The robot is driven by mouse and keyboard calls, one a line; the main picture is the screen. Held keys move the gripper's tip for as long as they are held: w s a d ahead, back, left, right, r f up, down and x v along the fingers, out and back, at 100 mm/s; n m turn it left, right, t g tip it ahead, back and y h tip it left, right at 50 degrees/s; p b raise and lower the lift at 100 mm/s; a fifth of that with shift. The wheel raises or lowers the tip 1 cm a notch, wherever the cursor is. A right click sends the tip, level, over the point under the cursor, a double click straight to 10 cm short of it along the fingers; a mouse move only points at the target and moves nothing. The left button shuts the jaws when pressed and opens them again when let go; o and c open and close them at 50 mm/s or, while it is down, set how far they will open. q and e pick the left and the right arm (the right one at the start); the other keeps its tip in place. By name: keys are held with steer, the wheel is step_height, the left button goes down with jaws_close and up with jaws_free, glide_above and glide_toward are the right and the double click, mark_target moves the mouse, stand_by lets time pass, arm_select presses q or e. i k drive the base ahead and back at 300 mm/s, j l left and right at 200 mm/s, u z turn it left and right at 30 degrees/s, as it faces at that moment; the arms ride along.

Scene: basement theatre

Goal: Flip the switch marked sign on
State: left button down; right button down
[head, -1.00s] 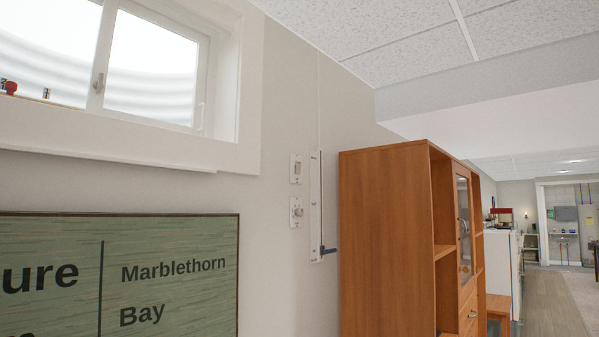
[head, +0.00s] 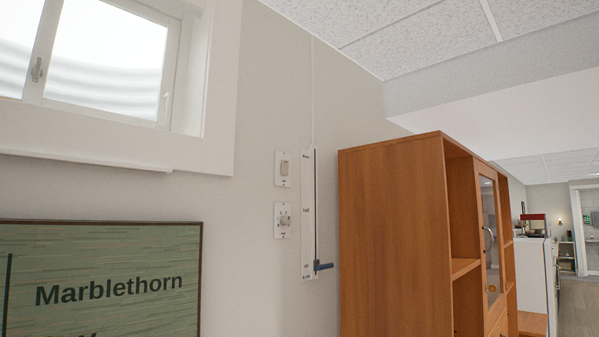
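A white wall plate with a rocker-type switch (head: 284,168) is on the wall between the window and the wooden cabinet. Its small label is too small to read. Just below it is a second white plate with a round knob (head: 284,220). To their right is a tall white vertical strip with a slot and a blue-grey lever (head: 323,267) near its bottom. I cannot read which control is marked sign. Neither of my grippers is in view.
A wooden cabinet (head: 392,240) stands right of the controls, close to the lever. A green sign board reading "Marblethorn" (head: 100,280) hangs at lower left, under a window (head: 110,62). An open passage lies at far right.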

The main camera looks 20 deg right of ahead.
mark_target(286, 163)
steer(key=i+l, duration=0.1)
steer(key=l, duration=0.2)
steer(key=i+l, duration=0.1)
steer(key=l, duration=0.25)
steer(key=i+l, duration=0.1)
steer(key=l, duration=0.2)
steer(key=i+l, duration=0.15)
steer(key=l, duration=0.2)
